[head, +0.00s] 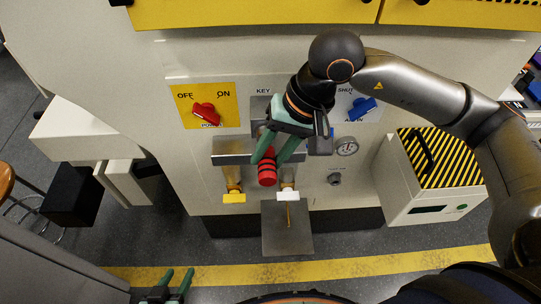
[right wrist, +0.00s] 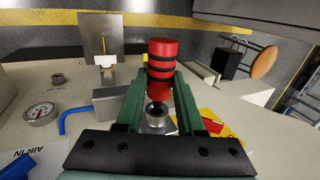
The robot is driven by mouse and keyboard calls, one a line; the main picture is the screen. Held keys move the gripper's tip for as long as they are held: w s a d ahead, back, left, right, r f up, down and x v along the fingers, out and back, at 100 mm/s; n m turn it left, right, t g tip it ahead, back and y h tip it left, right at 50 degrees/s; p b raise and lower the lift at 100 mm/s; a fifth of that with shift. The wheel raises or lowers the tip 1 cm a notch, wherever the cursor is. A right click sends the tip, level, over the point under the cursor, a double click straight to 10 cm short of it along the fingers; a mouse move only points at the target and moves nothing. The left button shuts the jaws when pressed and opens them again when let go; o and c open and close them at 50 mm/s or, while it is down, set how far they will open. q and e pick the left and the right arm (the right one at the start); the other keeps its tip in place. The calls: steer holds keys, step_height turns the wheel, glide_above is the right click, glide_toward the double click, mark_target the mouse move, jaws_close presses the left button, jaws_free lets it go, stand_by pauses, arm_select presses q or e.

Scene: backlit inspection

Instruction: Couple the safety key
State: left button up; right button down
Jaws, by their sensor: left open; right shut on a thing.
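The safety key, a red cylinder with black bands (head: 267,173), is held between the green fingers of my right gripper (head: 277,158). In the right wrist view the key (right wrist: 160,58) stands between the fingertips (right wrist: 160,75), its dark narrow end toward a round metal socket (right wrist: 157,122). I cannot tell whether that end touches or enters the socket. In the head view the grey block under the KEY label (head: 259,106) is mostly hidden by my right wrist. My left gripper (head: 178,279) is open and empty at the bottom edge, away from the panel.
The panel has a red OFF/ON power switch (head: 206,114), a blue valve handle (head: 362,107) and a gauge (head: 346,147). A metal ledge (head: 233,145) carries hanging yellow (head: 234,198) and white (head: 288,196) tags. A metal plate (head: 287,240) sits below. A striped box (head: 440,160) stands right.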

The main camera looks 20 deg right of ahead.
steer(key=shift+w+d+b, duration=0.2)
steer(key=shift+w+b, duration=0.1)
steer(key=shift+w, duration=0.3)
steer(key=shift+w+d+b, duration=0.15)
steer(key=shift+w+b, duration=0.1)
steer(key=shift+w, duration=0.45)
steer(key=shift+r, duration=0.1)
steer(key=shift+c, duration=2.2)
jaws_free()
